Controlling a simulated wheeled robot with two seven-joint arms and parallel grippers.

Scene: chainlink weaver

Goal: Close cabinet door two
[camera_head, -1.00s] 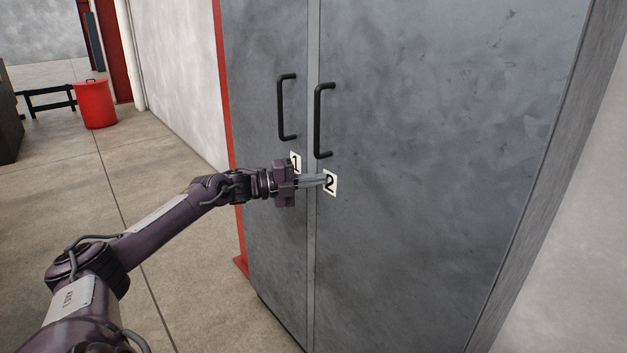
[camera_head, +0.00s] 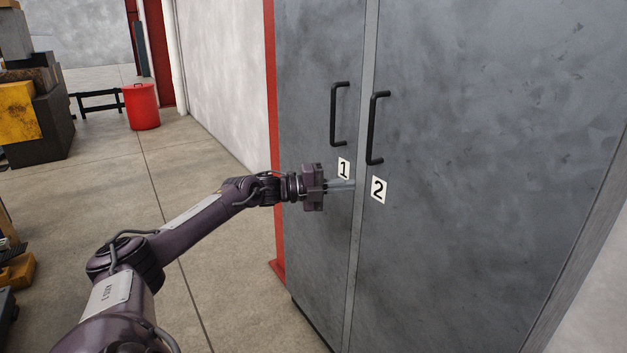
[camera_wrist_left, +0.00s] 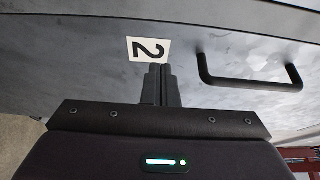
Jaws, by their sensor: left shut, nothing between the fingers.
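A grey metal cabinet has two tall doors side by side. Door two (camera_head: 470,200) is on the right, with a white "2" label (camera_head: 379,190) and a black bar handle (camera_head: 377,128). Door one (camera_head: 310,130) is on the left, with a "1" label (camera_head: 343,168) and its own handle (camera_head: 339,114). Both doors look shut or nearly so. My left gripper (camera_head: 352,184) is shut and empty, its fingertips just left of the "2" label. In the left wrist view the fingertips (camera_wrist_left: 160,70) point at the label (camera_wrist_left: 148,50); whether they touch the door I cannot tell. My right gripper is not in view.
A red bin (camera_head: 141,106) and a dark low bench (camera_head: 98,101) stand at the back left. Yellow and dark boxes (camera_head: 35,115) are stacked at the left edge. A pale wall runs behind the cabinet. The concrete floor between is clear.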

